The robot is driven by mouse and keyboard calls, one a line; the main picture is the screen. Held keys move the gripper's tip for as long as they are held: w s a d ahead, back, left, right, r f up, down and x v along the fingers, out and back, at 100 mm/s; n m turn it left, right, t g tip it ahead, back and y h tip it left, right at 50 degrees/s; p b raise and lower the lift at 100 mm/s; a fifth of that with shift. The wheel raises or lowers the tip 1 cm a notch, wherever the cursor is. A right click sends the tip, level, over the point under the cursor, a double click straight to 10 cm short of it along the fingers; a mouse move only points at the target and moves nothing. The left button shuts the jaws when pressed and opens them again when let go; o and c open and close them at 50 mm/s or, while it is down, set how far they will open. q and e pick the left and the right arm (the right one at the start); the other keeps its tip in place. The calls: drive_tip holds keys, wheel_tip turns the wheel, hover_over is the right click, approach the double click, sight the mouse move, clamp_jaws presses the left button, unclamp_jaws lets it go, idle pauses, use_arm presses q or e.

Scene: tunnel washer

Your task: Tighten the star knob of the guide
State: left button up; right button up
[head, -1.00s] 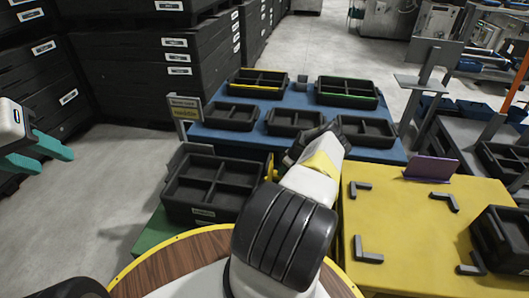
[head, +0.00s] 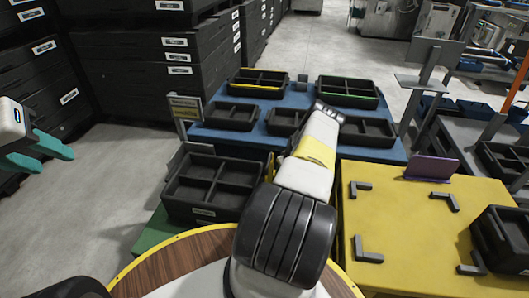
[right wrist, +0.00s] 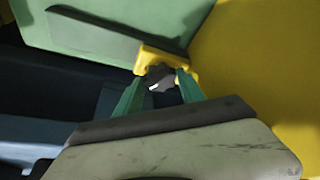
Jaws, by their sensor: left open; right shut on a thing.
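The star knob (right wrist: 158,77) is small and dark with a white mark, and shows in the right wrist view. It sits at the end of the yellow guide (right wrist: 150,56), which lies against a pale green surface. My right gripper (right wrist: 161,84) has its two green fingers on either side of the knob, shut on it. In the head view my own right arm hides this gripper and the knob; only a sliver of the yellow guide (head: 269,168) shows beside the arm. My left gripper (head: 45,153) is open and empty at the left edge, over the floor.
A black divided crate (head: 205,212) stands left of my right arm. Behind it is a blue table (head: 262,143) with several black trays. A yellow table (head: 405,235) with grey corner brackets and a purple plate (head: 432,168) is at right. Stacked black crates fill the back left.

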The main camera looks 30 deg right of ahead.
drive_tip(key=shift+m, duration=0.3)
drive_tip(key=o, duration=1.4)
drive_tip(key=shift+c, duration=0.2)
